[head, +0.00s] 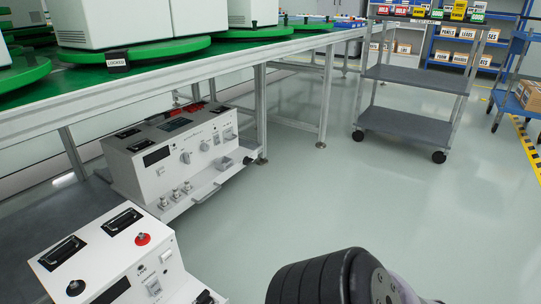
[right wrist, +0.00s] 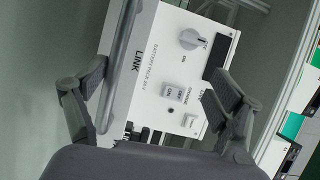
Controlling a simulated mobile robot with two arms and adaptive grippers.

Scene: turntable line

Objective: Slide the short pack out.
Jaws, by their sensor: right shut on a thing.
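In the right wrist view a white panel (right wrist: 156,72) is marked LINK and BATTERY PACK 24 V. It carries a grey knob (right wrist: 190,40), small switches and a dark window. My right gripper (right wrist: 158,78) has one finger on each side of this panel and is shut on the pack; the exact contact is hard to see. In the head view a white unit (head: 150,177) with knobs and a dark window stands under the line. A nearer white unit (head: 145,262) has a red button. I cannot tell which of these is the short pack. My left gripper is not in view.
A grey bar (right wrist: 119,60) runs along the panel's left side in the right wrist view. The green-topped line (head: 160,71) stands on metal legs above the units. A grey cart (head: 409,126) stands at the back right. The floor (head: 300,200) between is clear.

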